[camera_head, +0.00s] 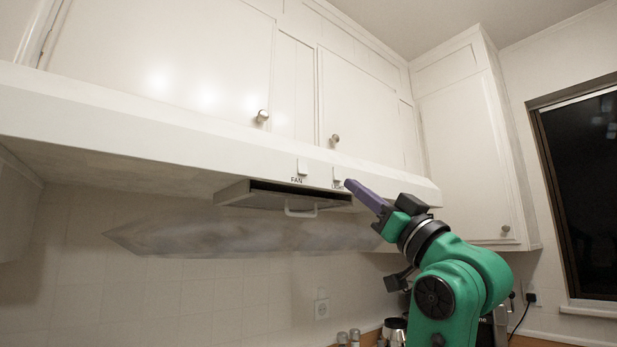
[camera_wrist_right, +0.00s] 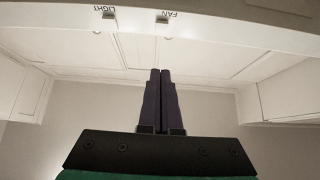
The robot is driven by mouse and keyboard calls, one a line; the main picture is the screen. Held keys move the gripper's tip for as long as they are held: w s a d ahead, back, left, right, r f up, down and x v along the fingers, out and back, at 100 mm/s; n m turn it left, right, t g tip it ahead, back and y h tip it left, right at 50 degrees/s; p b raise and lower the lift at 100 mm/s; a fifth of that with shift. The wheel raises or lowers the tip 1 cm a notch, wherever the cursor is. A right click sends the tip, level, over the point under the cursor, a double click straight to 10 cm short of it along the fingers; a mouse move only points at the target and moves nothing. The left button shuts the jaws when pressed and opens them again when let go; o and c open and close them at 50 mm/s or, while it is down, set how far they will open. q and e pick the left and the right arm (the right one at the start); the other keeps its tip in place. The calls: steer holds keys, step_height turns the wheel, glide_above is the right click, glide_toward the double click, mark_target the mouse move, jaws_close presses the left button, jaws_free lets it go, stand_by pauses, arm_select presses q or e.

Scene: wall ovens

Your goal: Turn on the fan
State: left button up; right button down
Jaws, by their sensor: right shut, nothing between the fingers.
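A small white switch (camera_head: 302,168) sits on the front edge of the white range hood (camera_head: 120,118), with the label FAN under it. A second white switch (camera_head: 337,174) is to its right, its label mostly hidden by my right gripper. In the right wrist view the FAN switch (camera_wrist_right: 162,19) and the LIGHT switch (camera_wrist_right: 108,14) show at the top, with upside-down labels. My right gripper (camera_head: 349,184) is shut and empty, its purple fingertips just below and right of the second switch in the head view. In the right wrist view the closed fingers (camera_wrist_right: 160,72) appear below the FAN switch, apart from it. My left gripper is not in view.
White cabinets (camera_head: 160,60) with round knobs (camera_head: 262,116) are above the hood. A slanted panel with a handle (camera_head: 301,209) hangs under it. A tall cabinet (camera_head: 468,150) and a dark window (camera_head: 585,190) are at the right. Counter items stand below.

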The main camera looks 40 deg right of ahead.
mark_target(303, 172)
steer(key=p+x, duration=0.2)
steer(key=x, duration=0.2)
steer(key=w+f+p+x, duration=0.1)
steer(key=p+x, duration=0.2)
steer(key=x, duration=0.1)
steer(key=w+f+p+x, duration=0.1)
steer(key=p+x, duration=0.1)
steer(key=x, duration=0.3)
steer(key=shift+f+p, duration=0.25)
steer(key=shift+p, duration=0.15)
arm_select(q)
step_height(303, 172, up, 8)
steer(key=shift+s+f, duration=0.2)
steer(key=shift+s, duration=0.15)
arm_select(e)
steer(key=shift+w+f, duration=0.25)
steer(key=shift+w, duration=0.05)
steer(key=shift+w+f, duration=0.15)
steer(key=shift+w, duration=0.25)
steer(key=shift+s, duration=0.1)
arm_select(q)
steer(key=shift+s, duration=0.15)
